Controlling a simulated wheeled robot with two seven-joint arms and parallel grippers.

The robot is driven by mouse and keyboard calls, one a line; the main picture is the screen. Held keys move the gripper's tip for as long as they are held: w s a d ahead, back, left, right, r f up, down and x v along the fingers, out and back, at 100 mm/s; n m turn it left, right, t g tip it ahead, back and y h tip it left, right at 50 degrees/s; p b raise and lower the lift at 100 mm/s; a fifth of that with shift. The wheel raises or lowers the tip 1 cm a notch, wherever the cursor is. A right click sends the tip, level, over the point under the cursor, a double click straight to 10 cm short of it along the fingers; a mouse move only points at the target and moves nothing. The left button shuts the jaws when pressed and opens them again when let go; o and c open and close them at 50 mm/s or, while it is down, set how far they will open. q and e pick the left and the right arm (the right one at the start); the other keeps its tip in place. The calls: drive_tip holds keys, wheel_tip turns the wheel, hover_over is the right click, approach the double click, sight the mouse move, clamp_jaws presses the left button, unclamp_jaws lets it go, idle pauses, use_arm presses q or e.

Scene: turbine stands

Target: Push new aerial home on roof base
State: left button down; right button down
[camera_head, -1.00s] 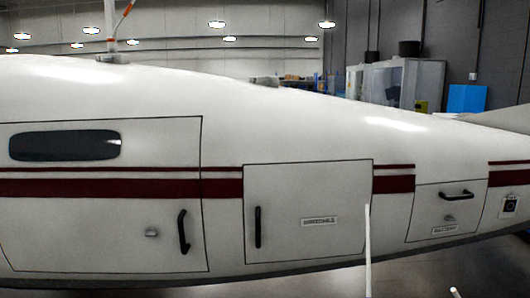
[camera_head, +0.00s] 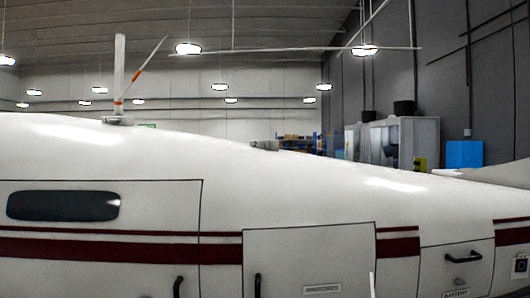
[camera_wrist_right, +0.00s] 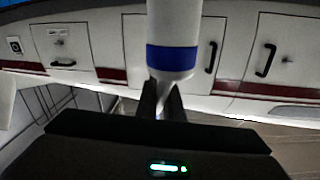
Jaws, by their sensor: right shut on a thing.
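The new aerial (camera_wrist_right: 174,25) is a white rod with a blue band. In the right wrist view my right gripper (camera_wrist_right: 162,100) is shut on its narrower part just past the band. A thin white rod tip (camera_head: 372,284) shows at the bottom edge of the head view; I cannot tell if it is this aerial. A low grey fitting (camera_head: 264,145), which looks like a roof base, sits on the roof in the head view, with nothing upright on it. Neither gripper shows in the head view.
Another white upright aerial (camera_head: 119,70) with a slanted, red-banded rod stands on the roof at left. The white fuselage (camera_head: 300,195) with a maroon stripe and handled doors fills the lower view. Cabinets (camera_head: 405,140) and a blue box (camera_head: 464,154) stand behind.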

drive_tip(key=s+f, duration=0.1)
drive_tip(key=s, duration=0.2)
drive_tip(key=s+f, duration=0.1)
drive_tip(key=s, duration=0.2)
drive_tip(key=s+f, duration=0.1)
drive_tip(key=s, duration=0.2)
drive_tip(key=shift+s+f, duration=0.3)
drive_tip(key=shift+f, duration=0.1)
